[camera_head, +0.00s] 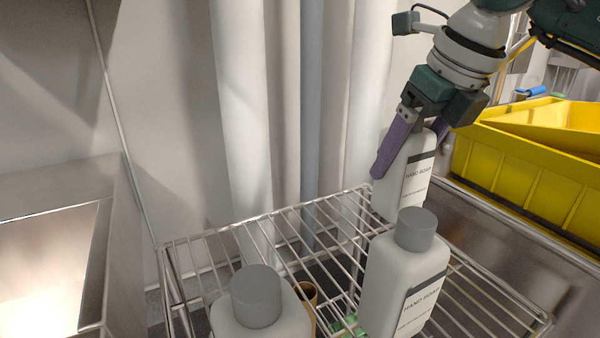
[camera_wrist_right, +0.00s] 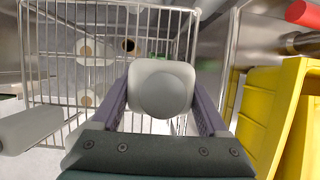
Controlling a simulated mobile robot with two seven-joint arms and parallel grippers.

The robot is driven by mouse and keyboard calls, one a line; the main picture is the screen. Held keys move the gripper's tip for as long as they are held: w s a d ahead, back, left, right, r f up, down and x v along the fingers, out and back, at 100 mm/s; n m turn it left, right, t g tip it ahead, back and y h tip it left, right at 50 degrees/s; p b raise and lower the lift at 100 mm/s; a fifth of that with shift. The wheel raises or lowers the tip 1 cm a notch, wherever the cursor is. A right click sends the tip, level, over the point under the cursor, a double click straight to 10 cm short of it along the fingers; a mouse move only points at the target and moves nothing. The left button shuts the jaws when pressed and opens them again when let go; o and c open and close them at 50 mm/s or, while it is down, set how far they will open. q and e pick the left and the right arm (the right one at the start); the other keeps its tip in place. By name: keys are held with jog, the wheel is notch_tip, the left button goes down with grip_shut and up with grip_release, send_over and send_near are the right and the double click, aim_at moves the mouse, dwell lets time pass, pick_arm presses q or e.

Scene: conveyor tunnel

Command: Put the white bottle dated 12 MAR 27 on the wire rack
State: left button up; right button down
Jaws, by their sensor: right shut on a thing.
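My right gripper (camera_head: 409,150) is shut on a white bottle (camera_head: 415,178) with a printed label, held upright at the back right of the wire rack (camera_head: 290,222). The bottle's lower end is near the rack's wires; I cannot tell whether it touches them. In the right wrist view the bottle (camera_wrist_right: 161,88) is seen from above between the fingers (camera_wrist_right: 163,110), with the rack (camera_wrist_right: 60,20) beneath and to the left. Two more white bottles with grey caps stand in front, one at the right (camera_head: 395,285) and one at the left (camera_head: 262,318). No date is readable. My left gripper is not in view.
Yellow bins (camera_head: 520,160) stand right of the rack, by a metal edge (camera_head: 500,225). A metal counter (camera_head: 60,190) is at the left. The rack's back left part is clear.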

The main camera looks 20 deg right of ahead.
aim_at(398, 187)
jog(key=shift+f+b, duration=0.45)
jog(key=shift+f, duration=1.95)
jog(key=shift+w+f, duration=0.1)
grip_release()
